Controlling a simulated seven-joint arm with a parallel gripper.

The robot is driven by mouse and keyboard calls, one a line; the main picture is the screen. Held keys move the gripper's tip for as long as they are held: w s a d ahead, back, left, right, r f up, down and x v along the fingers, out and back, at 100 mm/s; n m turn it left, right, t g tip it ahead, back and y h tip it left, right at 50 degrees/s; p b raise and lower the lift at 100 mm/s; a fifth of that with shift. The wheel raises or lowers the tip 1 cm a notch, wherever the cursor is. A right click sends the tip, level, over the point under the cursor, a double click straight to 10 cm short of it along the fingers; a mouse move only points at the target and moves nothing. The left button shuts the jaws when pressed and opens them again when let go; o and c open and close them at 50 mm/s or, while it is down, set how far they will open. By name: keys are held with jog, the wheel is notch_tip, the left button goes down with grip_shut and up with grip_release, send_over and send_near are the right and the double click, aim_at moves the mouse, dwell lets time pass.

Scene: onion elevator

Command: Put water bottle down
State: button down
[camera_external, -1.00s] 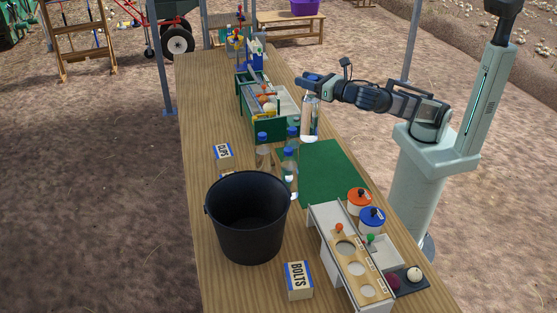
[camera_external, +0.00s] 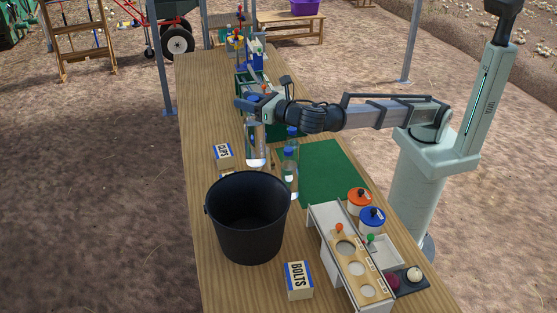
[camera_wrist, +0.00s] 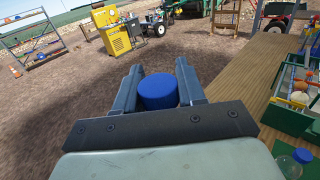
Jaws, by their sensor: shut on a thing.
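My gripper (camera_external: 251,103) is shut on a water bottle (camera_external: 256,148), clear with a blue cap, which hangs upright below the fingers over the wooden table (camera_external: 205,110). In the wrist view the blue cap (camera_wrist: 158,92) sits between the two fingers (camera_wrist: 158,88). Two more clear bottles with blue caps stand on the table: one near the mat (camera_external: 289,175) and one just behind it (camera_external: 292,138). Another bottle is partly hidden behind the held one. I cannot tell whether the held bottle's base touches the table.
A black bucket (camera_external: 248,220) stands in front of the bottles. A clips box (camera_external: 224,154) lies to the left and a bolts box (camera_external: 298,281) at the front. A green mat (camera_external: 325,175) lies to the right.

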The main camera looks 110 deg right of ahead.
jog(key=w+f, duration=0.3)
jog(key=f, duration=2)
jog(key=shift+a+f, duration=0.15)
jog(key=shift+a, duration=0.3)
jog(key=shift+f, duration=0.6)
jog(key=c, duration=0.7)
grip_release()
jog(key=shift+o, duration=0.2)
jog(key=r+v, duration=0.1)
jog(key=v, duration=1.1)
jog(key=shift+r, duration=0.1)
